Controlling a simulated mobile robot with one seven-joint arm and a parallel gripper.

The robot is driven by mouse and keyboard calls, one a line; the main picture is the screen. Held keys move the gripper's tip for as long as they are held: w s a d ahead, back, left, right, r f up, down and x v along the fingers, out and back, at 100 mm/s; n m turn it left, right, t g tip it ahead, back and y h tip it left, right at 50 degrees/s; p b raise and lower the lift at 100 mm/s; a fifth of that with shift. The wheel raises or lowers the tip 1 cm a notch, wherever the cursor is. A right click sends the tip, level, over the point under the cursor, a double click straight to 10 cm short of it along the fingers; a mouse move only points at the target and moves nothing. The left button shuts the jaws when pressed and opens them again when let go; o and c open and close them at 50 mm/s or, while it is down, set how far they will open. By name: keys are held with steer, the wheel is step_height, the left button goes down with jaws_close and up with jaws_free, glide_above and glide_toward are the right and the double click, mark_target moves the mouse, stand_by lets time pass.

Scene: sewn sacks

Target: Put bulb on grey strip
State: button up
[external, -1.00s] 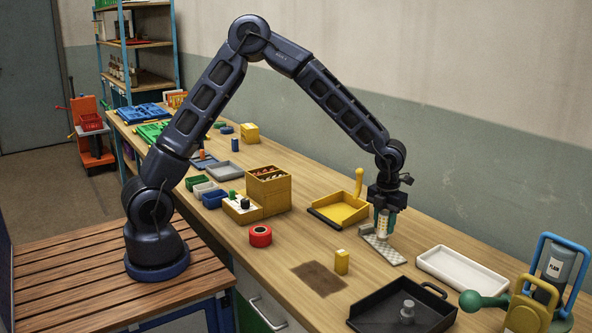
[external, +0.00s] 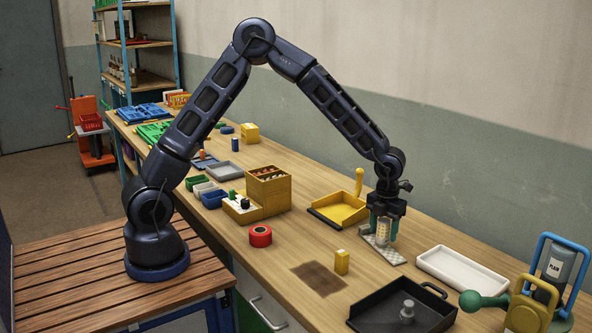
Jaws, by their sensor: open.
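A pale, ribbed upright piece, which looks like the bulb (external: 383,233), stands between the fingers of my gripper (external: 383,238). Its lower end is at the light grey patterned strip (external: 397,260) on the bench and appears to rest on it. My gripper points straight down over the strip, with its teal fingers open on either side of the bulb. The fingers hide part of the bulb, and any small gap between them and it is too fine to tell.
A yellow dustpan (external: 340,214) lies left of the strip and a white tray (external: 463,272) right of it. A red roll (external: 260,236) is farther left.

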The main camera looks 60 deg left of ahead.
step_height(320, 180, up, 11)
steer(key=shift+r, duration=0.2)
steer(key=shift+a+r, duration=0.2)
steer(key=shift+r, duration=0.25)
steer(key=s+a+r+n+t+y, duration=0.1)
steer(key=s+a+r+n, duration=0.35)
steer(key=a+n, duration=0.2)
steer(key=s+a+r+n, duration=0.4)
steer(key=a+r+n, duration=0.1)
steer(key=a, duration=0.3)
steer(key=s+a+r+n+t+y, duration=0.1)
steer(key=s+a+r+n, duration=0.35)
steer(key=a, duration=0.25)
steer(key=s+a+n+t+h, duration=0.1)
steer(key=s+a+n, duration=0.6)
steer(key=s+n, duration=0.2)
steer(key=s+a+r+n+t+h, duration=0.1)
steer(key=s+a+n, duration=0.6)
steer(key=s+n, duration=0.2)
steer(key=shift+s+a+r+t, duration=0.15)
steer(key=shift+s+a+t, duration=0.2)
steer(key=shift+s, duration=1)
